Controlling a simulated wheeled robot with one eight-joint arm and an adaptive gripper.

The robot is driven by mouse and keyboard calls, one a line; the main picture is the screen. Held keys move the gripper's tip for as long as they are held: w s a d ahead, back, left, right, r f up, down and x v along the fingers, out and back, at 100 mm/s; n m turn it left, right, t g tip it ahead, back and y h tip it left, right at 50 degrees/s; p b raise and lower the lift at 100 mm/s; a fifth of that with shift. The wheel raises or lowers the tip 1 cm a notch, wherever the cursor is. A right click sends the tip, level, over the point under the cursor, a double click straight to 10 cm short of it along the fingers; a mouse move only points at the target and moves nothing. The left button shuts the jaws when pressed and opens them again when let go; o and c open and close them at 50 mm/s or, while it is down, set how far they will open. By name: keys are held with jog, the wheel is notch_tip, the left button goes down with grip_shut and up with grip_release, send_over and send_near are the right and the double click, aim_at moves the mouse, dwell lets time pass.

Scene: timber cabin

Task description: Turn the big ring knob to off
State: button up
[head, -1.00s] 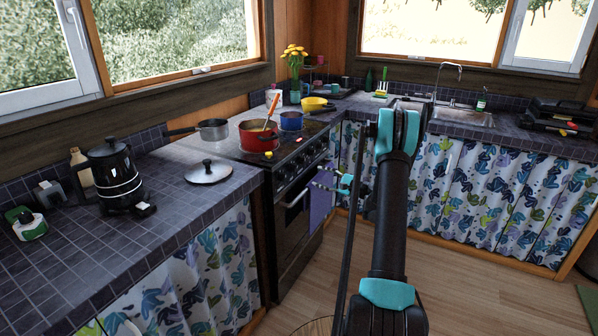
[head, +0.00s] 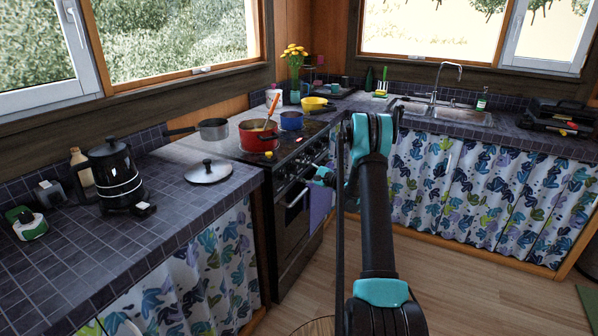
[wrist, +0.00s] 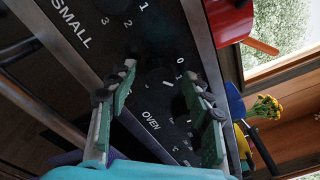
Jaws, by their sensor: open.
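The stove (head: 290,215) has a dark front panel with a row of black knobs, small in the head view. In the wrist view the panel (wrist: 75,15) fills the middle, with printed "SMALL", "OVEN" and numbers. A black knob (wrist: 118,5) shows near the top beside the numbers 1, 2, 3. My gripper (wrist: 157,72) is open, its two green-padded fingers apart and pointing at the panel near the "0" and "1" marks. The big ring knob cannot be told apart for certain. In the head view my gripper (head: 320,176) is close in front of the panel.
A purple towel (head: 320,205) hangs on the oven front below my gripper.

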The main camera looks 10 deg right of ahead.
grip_shut()
dwell(0.3)
jog(key=n, duration=0.4)
jog(key=shift+f+n, duration=0.1)
jog(key=shift+n, duration=0.3)
jog(key=n, duration=0.5)
jog(key=shift+f+y, duration=0.1)
jog(key=shift+y, duration=0.3)
jog(key=shift+n, duration=0.3)
grip_release()
jog(key=shift+d, duration=0.1)
